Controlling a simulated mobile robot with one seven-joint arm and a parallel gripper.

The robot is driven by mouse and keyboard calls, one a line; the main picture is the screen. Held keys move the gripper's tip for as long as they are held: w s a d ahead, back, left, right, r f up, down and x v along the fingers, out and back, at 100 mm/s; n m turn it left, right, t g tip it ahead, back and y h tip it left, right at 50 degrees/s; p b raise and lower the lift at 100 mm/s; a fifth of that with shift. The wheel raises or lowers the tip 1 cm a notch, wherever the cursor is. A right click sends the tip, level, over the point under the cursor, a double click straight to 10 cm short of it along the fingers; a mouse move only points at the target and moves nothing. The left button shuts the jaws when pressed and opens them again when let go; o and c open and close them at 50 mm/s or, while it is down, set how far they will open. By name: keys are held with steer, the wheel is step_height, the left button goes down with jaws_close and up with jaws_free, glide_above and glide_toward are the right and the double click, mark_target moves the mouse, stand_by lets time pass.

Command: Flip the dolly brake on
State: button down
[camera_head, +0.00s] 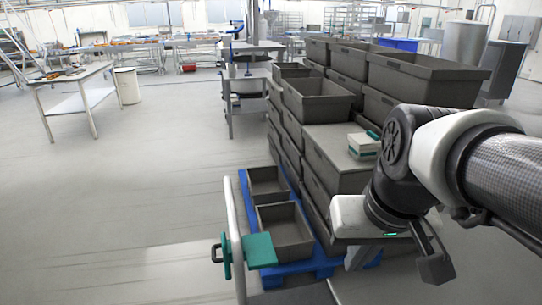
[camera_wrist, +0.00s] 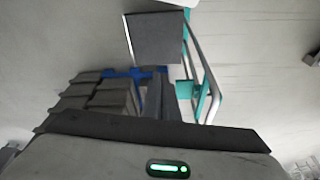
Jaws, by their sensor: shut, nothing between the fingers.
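The blue dolly (camera_head: 243,186) stands on the floor with grey crates on it. A pale upright handle (camera_head: 232,215) rises at its near left end. Green parts (camera_wrist: 206,100) and the pale rail (camera_wrist: 212,75) also show in the wrist view. My gripper (camera_head: 437,269) is shut and empty, to the right of the green plate and apart from it. Its dark fingertips (camera_wrist: 155,40) show in the wrist view.
Tall stacks of grey crates (camera_head: 430,67) stand behind my arm, with a small white-and-green box (camera_head: 363,146) on a lower one. A workbench (camera_head: 75,78) and white bin (camera_head: 128,86) are at the left. The left floor is clear.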

step_height(320, 180, down, 10)
steer(key=w+a+g+b, duration=0.1)
steer(key=w+b, duration=0.1)
steer(key=b, duration=0.4)
steer(key=n+g+y, duration=0.2)
steer(key=g+y, duration=0.7)
steer(key=y, duration=0.4)
glide_toward(226, 255)
steer(key=s+d+f, duration=0.2)
steer(key=d+f, duration=0.1)
steer(key=d, duration=0.2)
steer(key=w+d+f+t+y, duration=0.1)
steer(key=w+d+y, duration=0.1)
steer(key=w+y, duration=0.3)
steer(key=shift+d+t+y+p, duration=0.3)
steer(key=shift+d+y+p, duration=0.1)
steer(key=shift+y+p, duration=0.1)
steer(key=shift+w+f, duration=0.1)
steer(key=shift+w, duration=0.05)
steer(key=x, duration=1.4)
steer(key=shift+b, duration=0.3)
steer(key=shift+a, duration=0.1)
